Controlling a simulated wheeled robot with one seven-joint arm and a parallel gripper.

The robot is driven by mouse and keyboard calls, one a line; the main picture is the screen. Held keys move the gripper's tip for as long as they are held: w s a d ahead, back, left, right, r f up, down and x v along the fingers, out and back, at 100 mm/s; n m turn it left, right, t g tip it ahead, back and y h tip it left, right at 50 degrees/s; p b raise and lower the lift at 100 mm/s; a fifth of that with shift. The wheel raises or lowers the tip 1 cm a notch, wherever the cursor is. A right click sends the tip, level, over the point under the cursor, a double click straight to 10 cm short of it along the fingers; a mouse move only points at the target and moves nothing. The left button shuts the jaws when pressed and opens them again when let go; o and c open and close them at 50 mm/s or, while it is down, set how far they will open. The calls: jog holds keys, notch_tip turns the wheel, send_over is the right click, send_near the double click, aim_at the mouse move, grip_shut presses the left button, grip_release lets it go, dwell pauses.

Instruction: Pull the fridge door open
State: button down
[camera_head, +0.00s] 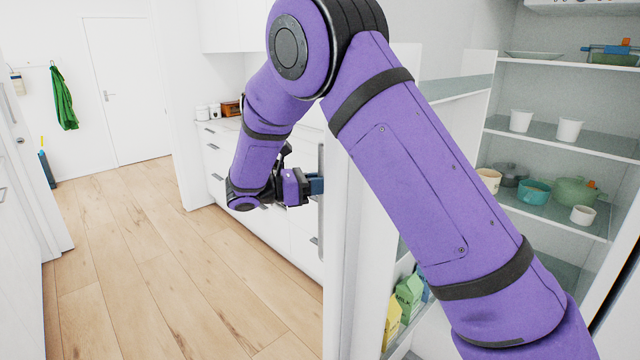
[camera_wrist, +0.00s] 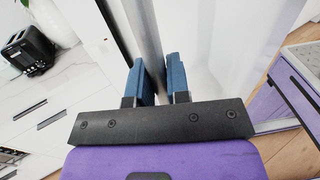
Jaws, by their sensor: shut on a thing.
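The white fridge door (camera_head: 340,270) stands swung open in the head view, its edge facing me and its inner racks to the right. A grey vertical handle bar (camera_head: 321,158) is on its outer face. My gripper (camera_head: 316,185) is at the handle on the door's left side. In the wrist view its two blue fingers (camera_wrist: 160,80) are on either side of the metal handle bar (camera_wrist: 150,40) and shut on it. My purple arm hides part of the door and the fridge interior.
The open fridge has glass shelves (camera_head: 560,137) with cups, bowls and a green pot (camera_head: 577,192). Cartons (camera_head: 408,297) stand in the door rack. White drawers (camera_head: 215,160) line the wall behind the door. The wooden floor (camera_head: 180,270) at left is clear.

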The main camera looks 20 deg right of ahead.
jog(key=c, duration=1.1)
grip_release()
jog(key=a, duration=1)
jog(key=shift+w+a, duration=0.35)
jog(key=shift+w, duration=0.1)
